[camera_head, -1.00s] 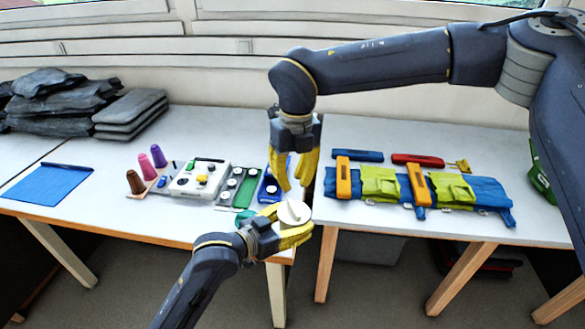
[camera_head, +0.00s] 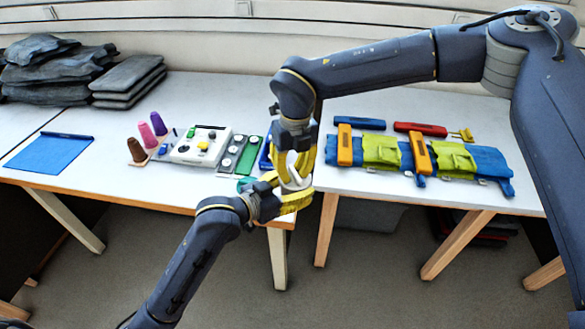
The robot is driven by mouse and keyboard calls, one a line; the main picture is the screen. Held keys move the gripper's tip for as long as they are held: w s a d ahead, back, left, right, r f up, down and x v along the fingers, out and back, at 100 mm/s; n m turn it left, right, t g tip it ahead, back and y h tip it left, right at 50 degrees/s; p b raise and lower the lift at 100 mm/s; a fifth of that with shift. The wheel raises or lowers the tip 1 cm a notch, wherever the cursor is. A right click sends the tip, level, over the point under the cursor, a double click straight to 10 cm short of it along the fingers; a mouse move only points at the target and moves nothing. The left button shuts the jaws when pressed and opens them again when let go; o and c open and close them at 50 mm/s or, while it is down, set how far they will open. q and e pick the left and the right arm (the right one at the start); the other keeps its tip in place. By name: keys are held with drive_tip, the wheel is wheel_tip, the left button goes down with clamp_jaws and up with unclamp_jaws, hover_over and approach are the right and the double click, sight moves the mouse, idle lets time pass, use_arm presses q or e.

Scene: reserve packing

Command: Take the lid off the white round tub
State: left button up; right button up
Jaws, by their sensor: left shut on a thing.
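The white round tub (camera_head: 294,181) is held off the front edge of the table, between my two grippers. My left gripper (camera_head: 296,198) comes from the lower left and is shut on the tub from the side. My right gripper (camera_head: 293,162) points down over the tub top, its yellow fingers on either side of the white top. The lid is not clearly separate from the tub in this view. The fingers hide part of it, and whether the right fingers grip it cannot be told.
A white box (camera_head: 200,146) with small parts, colored cones (camera_head: 147,135) and a grey tray (camera_head: 231,157) are left of the grippers. A blue roll with yellow-green pouches (camera_head: 460,162) lies right. A blue mat (camera_head: 52,153) and dark stacked bags (camera_head: 60,75) are far left.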

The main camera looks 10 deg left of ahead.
drive_tip(key=shift+c, duration=0.2)
drive_tip(key=shift+s+a, duration=0.1)
clamp_jaws()
drive_tip(key=shift+r, duration=0.3)
idle(0.4)
drive_tip(key=shift+r, duration=0.75)
drive_tip(key=shift+r, duration=0.1)
